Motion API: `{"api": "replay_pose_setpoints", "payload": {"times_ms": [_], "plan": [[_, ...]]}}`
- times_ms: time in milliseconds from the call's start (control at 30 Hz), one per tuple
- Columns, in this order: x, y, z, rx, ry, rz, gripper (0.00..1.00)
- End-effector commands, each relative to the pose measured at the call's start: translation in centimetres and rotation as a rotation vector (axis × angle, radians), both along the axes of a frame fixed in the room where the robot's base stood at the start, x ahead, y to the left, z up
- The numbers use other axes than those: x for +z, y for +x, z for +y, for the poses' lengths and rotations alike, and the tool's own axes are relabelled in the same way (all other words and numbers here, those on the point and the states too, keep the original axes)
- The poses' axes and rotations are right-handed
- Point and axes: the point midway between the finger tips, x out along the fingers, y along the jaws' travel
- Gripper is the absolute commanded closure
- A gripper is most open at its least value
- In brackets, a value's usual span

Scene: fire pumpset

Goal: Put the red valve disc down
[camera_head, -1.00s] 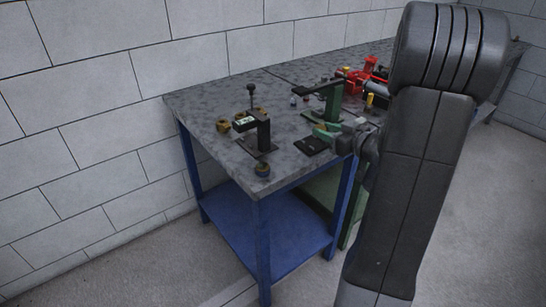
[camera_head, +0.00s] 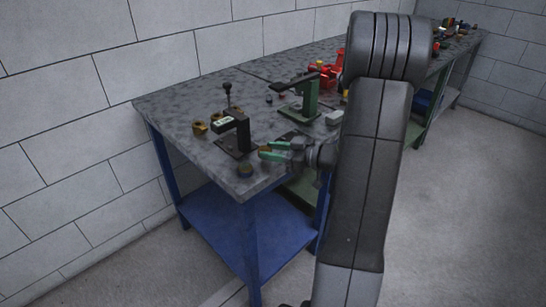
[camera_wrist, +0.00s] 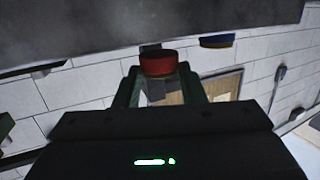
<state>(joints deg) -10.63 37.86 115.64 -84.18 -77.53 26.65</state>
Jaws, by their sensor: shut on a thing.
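The red valve disc (camera_wrist: 158,64) shows in the wrist view between the two green fingertips of my gripper (camera_wrist: 163,80), which is shut on it. In the head view my gripper (camera_head: 270,150) reaches left over the near right edge of the grey-topped bench (camera_head: 180,98). The disc cannot be made out there. In the wrist view the dark slab of the bench top fills the upper part. Whether the disc touches the bench is unclear.
A black bracket (camera_head: 243,135) stands just left of my gripper, with brass pieces (camera_head: 200,128) behind it. A green stand (camera_head: 309,95) and red parts (camera_head: 322,72) are farther back.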

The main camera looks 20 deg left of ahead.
Motion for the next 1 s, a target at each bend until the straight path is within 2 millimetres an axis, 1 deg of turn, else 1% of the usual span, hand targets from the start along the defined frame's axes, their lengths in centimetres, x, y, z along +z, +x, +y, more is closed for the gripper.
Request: {"api": "replay_pose_setpoints", "payload": {"times_ms": [33,100,333,467,500,567,600,867,1000], "plan": [[-1.0,0.0,0.0,-0.001,0.000,0.004,0.92],[-1.6,0.0,0.0,0.000,0.000,0.003,0.92],[-1.6,0.0,0.0,-0.001,0.001,-0.001,0.92],[-2.0,0.0,0.0,-0.001,0.000,0.000,0.92],[-2.0,0.0,0.0,-0.001,0.000,0.000,0.62],[-1.9,0.0,0.0,-0.001,0.000,0.000,0.50],[-1.9,0.0,0.0,-0.001,0.000,0.000,0.42],[-1.9,0.0,0.0,-0.001,0.000,0.000,0.42],[-1.5,0.0,-0.2,-0.002,0.000,0.000,0.42]]}}
